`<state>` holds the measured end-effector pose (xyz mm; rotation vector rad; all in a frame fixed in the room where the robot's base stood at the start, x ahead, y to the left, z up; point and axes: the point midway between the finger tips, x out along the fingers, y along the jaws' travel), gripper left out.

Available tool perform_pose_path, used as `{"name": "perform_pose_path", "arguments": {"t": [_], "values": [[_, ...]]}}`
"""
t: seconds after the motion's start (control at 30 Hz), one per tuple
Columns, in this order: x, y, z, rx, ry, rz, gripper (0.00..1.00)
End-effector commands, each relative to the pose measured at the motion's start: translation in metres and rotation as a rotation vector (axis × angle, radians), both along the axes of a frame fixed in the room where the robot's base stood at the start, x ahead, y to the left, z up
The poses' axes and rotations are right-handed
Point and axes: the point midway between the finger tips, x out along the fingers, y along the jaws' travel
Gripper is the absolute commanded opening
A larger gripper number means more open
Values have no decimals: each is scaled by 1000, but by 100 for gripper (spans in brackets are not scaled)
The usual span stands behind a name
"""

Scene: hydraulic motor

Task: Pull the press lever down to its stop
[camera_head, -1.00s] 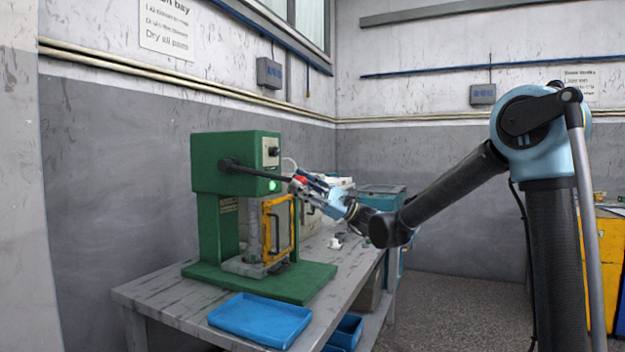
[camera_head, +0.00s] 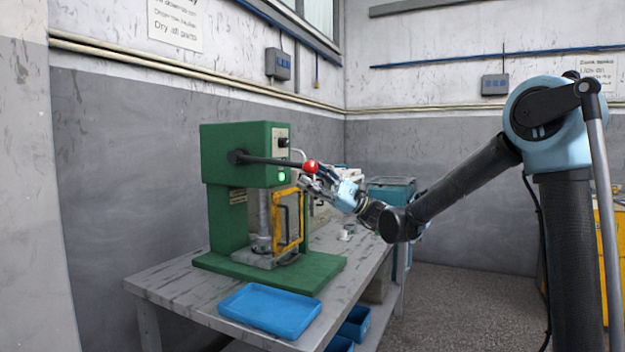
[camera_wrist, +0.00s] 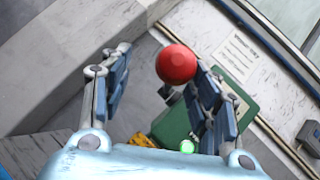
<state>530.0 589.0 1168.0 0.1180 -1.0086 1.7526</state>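The press (camera_head: 240,140) is a green machine on the bench at left centre. Its lever (camera_head: 268,161) is a dark rod pointing right and slightly down, with a red ball knob (camera_head: 310,167) at its end. My gripper (camera_head: 312,184) is just below and beside the knob in the head view. In the wrist view my gripper (camera_wrist: 155,70) has its fingers spread. The red knob (camera_wrist: 176,63) shows near the right finger there, with nothing clamped. I cannot tell whether that finger touches it. A green light (camera_head: 282,177) glows on the press front.
A yellow-framed guard (camera_head: 301,222) stands at the press front below the lever. A blue tray (camera_head: 268,310) lies on the grey bench (camera_head: 175,298) in front. Blue bins (camera_head: 355,325) sit below the bench. Grey boxes stand behind my gripper. The floor at right is open.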

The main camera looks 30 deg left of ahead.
Motion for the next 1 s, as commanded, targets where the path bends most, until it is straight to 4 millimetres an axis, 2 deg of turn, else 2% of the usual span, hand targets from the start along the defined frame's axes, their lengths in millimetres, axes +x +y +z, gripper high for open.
{"name": "perform_pose_path", "arguments": {"t": [0.27, 0.7, 1.0], "values": [[10, -16, -12, 0, 1, -1, 55], [45, -73, -53, 0, 1, -1, 55], [53, -88, -63, 0, 1, 1, 55]]}}
